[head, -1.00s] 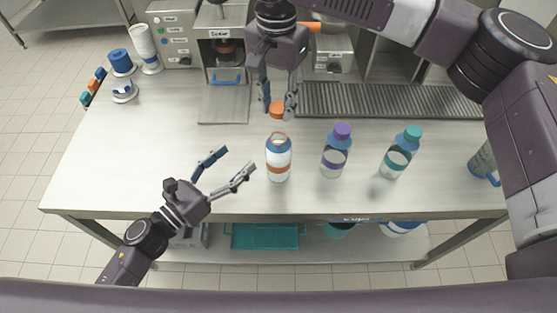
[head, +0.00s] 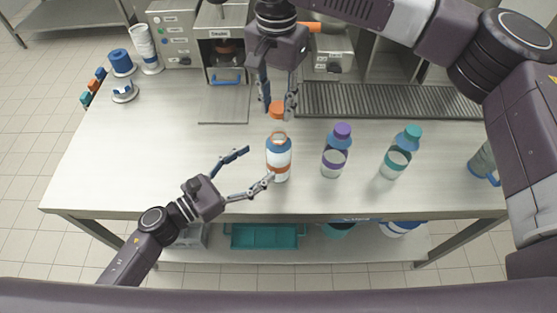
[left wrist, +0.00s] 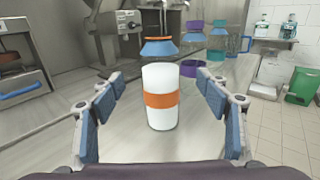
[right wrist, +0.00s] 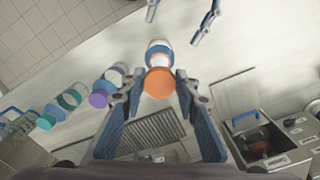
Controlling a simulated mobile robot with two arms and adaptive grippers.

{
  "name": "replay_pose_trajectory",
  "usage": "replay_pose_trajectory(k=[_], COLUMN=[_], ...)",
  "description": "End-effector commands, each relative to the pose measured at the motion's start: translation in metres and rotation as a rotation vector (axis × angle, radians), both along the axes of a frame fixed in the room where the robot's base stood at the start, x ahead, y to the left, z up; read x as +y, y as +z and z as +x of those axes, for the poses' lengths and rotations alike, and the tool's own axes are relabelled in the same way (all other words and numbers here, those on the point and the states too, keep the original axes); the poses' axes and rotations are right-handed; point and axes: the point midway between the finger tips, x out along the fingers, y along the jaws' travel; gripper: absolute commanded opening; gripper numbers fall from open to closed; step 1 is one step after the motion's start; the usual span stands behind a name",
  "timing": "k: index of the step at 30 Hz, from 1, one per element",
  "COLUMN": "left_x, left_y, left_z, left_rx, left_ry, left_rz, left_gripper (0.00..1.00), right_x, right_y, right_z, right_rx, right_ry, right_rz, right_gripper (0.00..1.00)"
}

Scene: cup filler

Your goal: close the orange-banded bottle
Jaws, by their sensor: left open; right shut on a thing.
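The orange-banded bottle (head: 278,170) stands upright on the table, white with a blue shoulder and open orange-rimmed neck. It also shows in the left wrist view (left wrist: 160,101). My right gripper (head: 278,104) is shut on the orange cap (head: 277,112), apart from the bottle and just behind its neck in the head view. In the right wrist view the cap (right wrist: 158,84) partly hides the bottle (right wrist: 159,52). My left gripper (head: 260,163) is open beside the bottle, one fingertip near its lower front. In the left wrist view the bottle stands between and beyond the open fingers.
A purple-capped bottle (head: 334,162) and a teal-capped bottle (head: 397,163) stand to the right. A drip grate (head: 390,100) and machines line the back. Blue-and-white items (head: 121,62) and a stack of cups (head: 146,50) are at back left. The table's left front is clear.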

Motion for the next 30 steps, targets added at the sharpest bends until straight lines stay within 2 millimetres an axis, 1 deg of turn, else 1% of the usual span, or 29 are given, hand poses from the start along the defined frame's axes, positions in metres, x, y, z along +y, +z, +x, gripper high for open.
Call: replay_pose_trajectory(k=[1,6,12,18,26,30], left_x=[-0.009,-0.034,-0.054,-0.062,-0.062,-0.062], left_y=[0.001,0.001,0.0,0.0,0.0,0.0], left_z=[0.008,0.028,0.044,0.05,0.051,0.05], left_rx=[-0.002,-0.002,0.001,0.001,0.002,0.002], left_ry=[0.0,0.0,0.0,0.001,0.001,0.001], left_rz=[-0.001,-0.001,-0.002,0.002,0.001,0.001], left_gripper=[0.69,0.69,0.69,0.69,0.69,0.55], right_x=[0.0,0.0,0.0,0.0,0.0,0.0], right_y=[0.0,0.0,0.0,0.0,0.0,0.0], right_z=[0.0,0.0,0.0,0.0,0.0,0.0], right_rx=[0.0,0.0,0.0,0.0,0.0,0.0], right_ry=[0.0,0.0,0.0,0.0,0.0,0.0], right_rz=[0.0,0.0,0.0,0.0,0.0,0.0], right_gripper=[0.21,0.21,0.21,0.21,0.21,0.21])
